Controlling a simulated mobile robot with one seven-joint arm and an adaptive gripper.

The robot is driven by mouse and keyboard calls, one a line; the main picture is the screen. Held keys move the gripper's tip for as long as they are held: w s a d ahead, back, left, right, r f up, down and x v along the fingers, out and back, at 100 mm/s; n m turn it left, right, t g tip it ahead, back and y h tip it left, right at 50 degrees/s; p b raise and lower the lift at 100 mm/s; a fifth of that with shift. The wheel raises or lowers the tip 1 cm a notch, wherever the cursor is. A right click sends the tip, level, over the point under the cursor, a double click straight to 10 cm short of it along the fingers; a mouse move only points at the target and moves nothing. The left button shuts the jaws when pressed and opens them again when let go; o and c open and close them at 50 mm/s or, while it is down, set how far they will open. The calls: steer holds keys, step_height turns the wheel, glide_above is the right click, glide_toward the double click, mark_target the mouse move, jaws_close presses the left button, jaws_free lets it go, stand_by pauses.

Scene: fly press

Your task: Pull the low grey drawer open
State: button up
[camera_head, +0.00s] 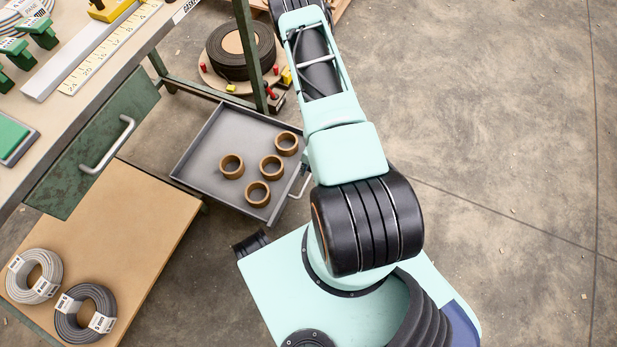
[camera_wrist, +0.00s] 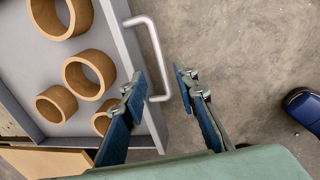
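The low grey drawer (camera_head: 205,150) stands out from under the bench frame, its inside open to view. Several brown rings (camera_head: 232,166) lie in it. Its pale bar handle (camera_head: 301,184) is on the right-hand front, partly hidden by my arm. In the wrist view the handle (camera_wrist: 152,45) passes between the fingers of my gripper (camera_wrist: 160,80). The fingers are apart, one on the drawer side and one on the outer side, with gaps to the bar. My gripper is hidden in the head view.
A green drawer (camera_head: 70,165) with its own handle (camera_head: 108,146) is higher, under the bench top. A wooden lower shelf (camera_head: 150,215) holds two cable coils (camera_head: 86,312). A black coil (camera_head: 240,62) lies behind the grey drawer. The concrete floor (camera_head: 500,130) on the right is clear.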

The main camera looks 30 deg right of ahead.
steer(key=shift+s+d+r, duration=0.1)
steer(key=shift+s+r, duration=0.05)
steer(key=shift+r, duration=0.75)
steer(key=shift+s+d+r, duration=0.1)
steer(key=shift+d+r, duration=0.05)
steer(key=shift+r, duration=0.8)
steer(key=shift+s+d+r, duration=0.1)
steer(key=shift+s+r, duration=0.05)
steer(key=shift+r, duration=0.75)
steer(key=shift+w, duration=0.1)
